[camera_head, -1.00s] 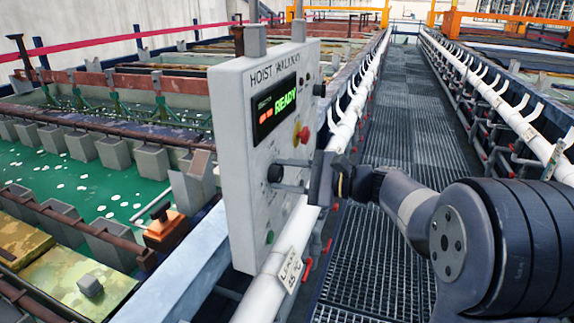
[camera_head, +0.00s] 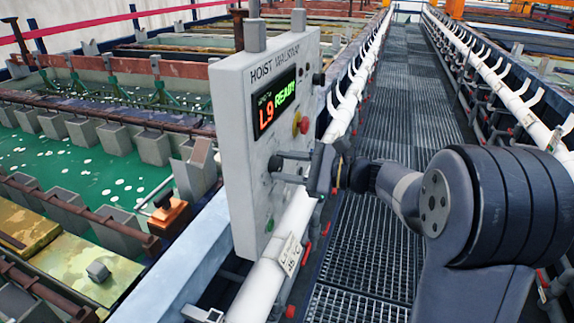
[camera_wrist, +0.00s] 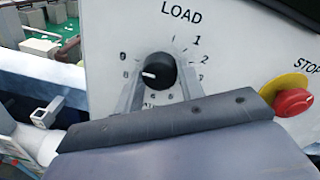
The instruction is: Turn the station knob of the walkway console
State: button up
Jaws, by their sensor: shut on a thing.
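The walkway console (camera_head: 237,150) is a pale upright box at the centre left in the head view. Its display (camera_head: 275,103) reads "L9 READY". The black station knob (camera_head: 275,164) sits low on its face. In the wrist view the knob (camera_wrist: 159,72) has a white pointer aimed left, at the dial's left-hand marks, with LOAD at the top. My gripper (camera_head: 291,169) reaches in from the right, its two fingers (camera_wrist: 160,92) on either side of the knob and closed on it.
A red stop button on a yellow base (camera_head: 301,124) sits above and right of the knob; it also shows in the wrist view (camera_wrist: 293,101). A white pipe (camera_head: 268,277) runs below the console. The grated walkway (camera_head: 380,215) is clear beyond my arm.

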jog(key=shift+f, duration=0.1)
jog(key=o, duration=1)
jog(key=b+v, duration=0.2)
jog(key=v, duration=0.8)
jog(key=shift+d, duration=0.4)
jog(key=shift+a, duration=0.1)
jog(key=p+x, duration=0.2)
jog(key=x, duration=0.7)
jog(key=shift+a, duration=0.35)
jog(key=shift+w+a, duration=0.2)
jog(key=shift+a, duration=0.25)
